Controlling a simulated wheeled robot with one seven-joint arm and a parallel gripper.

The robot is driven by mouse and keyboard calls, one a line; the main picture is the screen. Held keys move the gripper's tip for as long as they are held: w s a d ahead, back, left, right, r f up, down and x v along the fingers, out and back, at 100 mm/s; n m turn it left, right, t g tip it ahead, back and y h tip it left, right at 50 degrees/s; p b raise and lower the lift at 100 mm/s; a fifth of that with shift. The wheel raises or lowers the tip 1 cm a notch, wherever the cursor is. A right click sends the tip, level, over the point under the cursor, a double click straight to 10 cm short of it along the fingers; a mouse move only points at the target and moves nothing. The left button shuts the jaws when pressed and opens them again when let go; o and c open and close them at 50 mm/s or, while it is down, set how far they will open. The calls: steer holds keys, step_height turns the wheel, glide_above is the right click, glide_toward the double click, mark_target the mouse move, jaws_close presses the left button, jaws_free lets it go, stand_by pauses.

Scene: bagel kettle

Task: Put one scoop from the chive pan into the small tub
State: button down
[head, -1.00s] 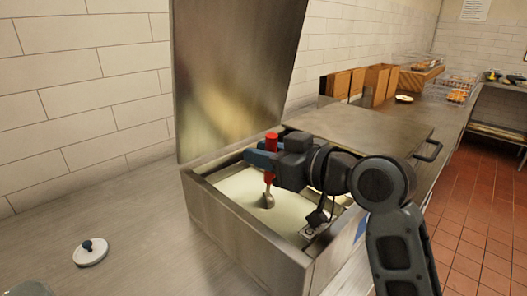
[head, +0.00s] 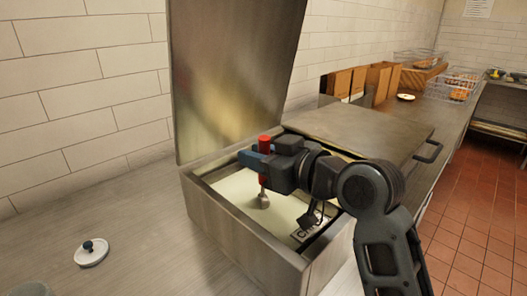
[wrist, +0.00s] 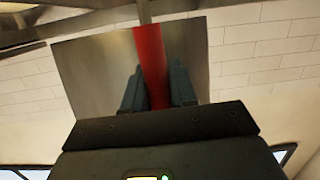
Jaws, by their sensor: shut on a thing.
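My gripper (head: 256,158) is shut on the red handle of a scoop (head: 264,145). The handle also shows between my fingers in the wrist view (wrist: 152,65). The scoop hangs roughly upright, and its metal head (head: 263,201) is at the pale spread in the chive pan (head: 235,192). I cannot tell whether the head is in the spread or just above it. A label reading "CHI" (head: 306,235) lies at the pan's near right, partly hidden by my arm. A greyish round rim (head: 30,289), possibly the small tub, is cut off at the lower left.
The pan sits in a steel well with raised walls (head: 240,235). A tall steel lid (head: 235,80) stands open behind it. A white lid with a dark knob (head: 91,252) lies on the counter (head: 150,235) at left. The counter between is clear.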

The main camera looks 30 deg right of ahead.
steer(key=shift+g+y, duration=0.3)
steer(key=shift+g, duration=0.1)
steer(key=f, duration=0.1)
steer(key=a+f, duration=0.2)
steer(key=shift+a+f, duration=0.25)
steer(key=shift+f, duration=0.15)
step_height(320, 180, up, 14)
steer(key=d+p, duration=0.2)
steer(key=p, duration=0.8)
steer(key=shift+d+f, duration=0.15)
steer(key=shift+d, duration=0.2)
